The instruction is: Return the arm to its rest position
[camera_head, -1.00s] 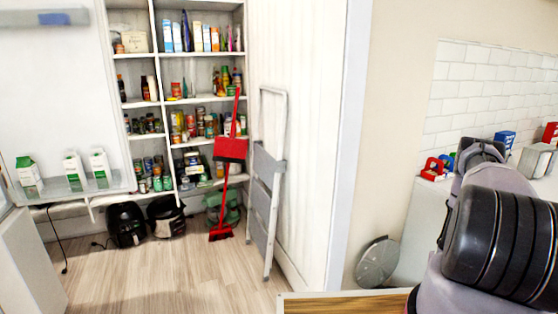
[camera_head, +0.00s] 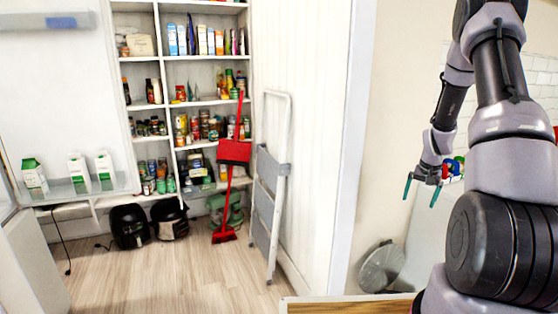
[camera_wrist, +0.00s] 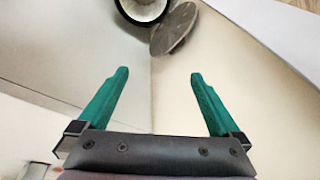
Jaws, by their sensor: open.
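My arm (camera_head: 500,100) stands raised and folded at the right of the head view. My gripper (camera_head: 422,191) hangs from it, pointing down, in front of the wall and white panel at the right. In the wrist view my gripper (camera_wrist: 158,88) has its two teal fingers spread wide, with nothing between them. It touches nothing that I can see.
Corner shelves (camera_head: 164,80) hold several jars, bottles and boxes. A red broom and dustpan (camera_head: 234,152) and a folded step ladder (camera_head: 270,185) lean there. A round grey lid (camera_head: 381,266) is low by the wall, also in the wrist view (camera_wrist: 174,29). The wooden floor (camera_head: 180,280) is clear.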

